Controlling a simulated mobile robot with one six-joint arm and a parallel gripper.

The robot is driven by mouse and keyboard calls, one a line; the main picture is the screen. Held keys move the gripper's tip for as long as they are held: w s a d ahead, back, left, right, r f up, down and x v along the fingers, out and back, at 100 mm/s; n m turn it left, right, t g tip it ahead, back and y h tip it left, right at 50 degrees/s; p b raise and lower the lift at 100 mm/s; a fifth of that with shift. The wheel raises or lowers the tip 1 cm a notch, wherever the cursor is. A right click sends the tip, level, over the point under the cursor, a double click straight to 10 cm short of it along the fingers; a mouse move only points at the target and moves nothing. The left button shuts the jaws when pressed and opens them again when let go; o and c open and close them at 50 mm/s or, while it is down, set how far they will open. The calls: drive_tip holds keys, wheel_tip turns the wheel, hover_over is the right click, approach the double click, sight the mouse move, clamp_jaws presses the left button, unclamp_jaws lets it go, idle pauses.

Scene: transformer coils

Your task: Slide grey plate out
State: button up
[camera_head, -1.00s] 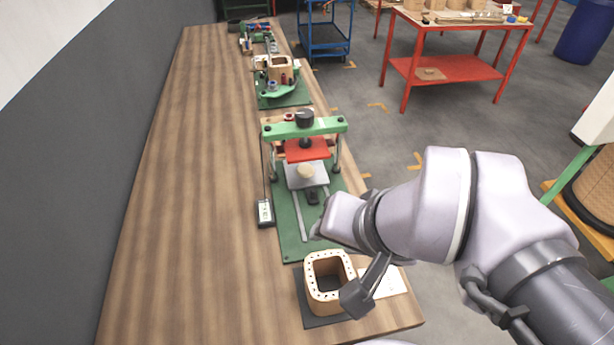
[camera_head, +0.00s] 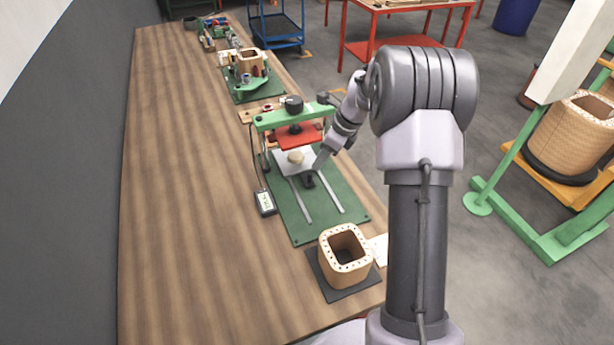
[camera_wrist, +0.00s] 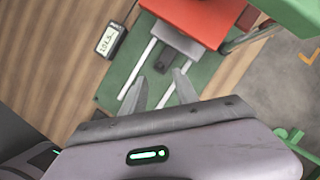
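The grey plate (camera_head: 283,165) lies under the red pressing plate (camera_head: 296,138) of the green press, with a round tan disc (camera_head: 296,156) on it. A dark handle (camera_head: 308,181) sits at its front, between two rails. In the wrist view a strip of the grey plate (camera_wrist: 180,42) shows below the red plate. My gripper (camera_head: 316,170) is beside the plate's front right corner, close to the handle. In the wrist view the fingers of my gripper (camera_wrist: 162,85) are apart with nothing between them, pointing toward the handle (camera_wrist: 164,58). I cannot tell if they touch anything.
The press stands on a green base (camera_head: 333,215) on the wooden table. A small meter (camera_head: 265,202) lies left of it. A square tan coil (camera_head: 345,256) stands on a dark mat in front. The rails' front stretch is clear.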

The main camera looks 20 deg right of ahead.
sight(310, 174)
drive_tip(key=b+x, duration=0.2)
drive_tip(key=x, duration=0.7)
drive_tip(key=shift+a+f+b, duration=0.15)
drive_tip(key=shift+f+b, duration=0.1)
drive_tip(key=shift+b, duration=0.1)
clamp_jaws()
idle(0.7)
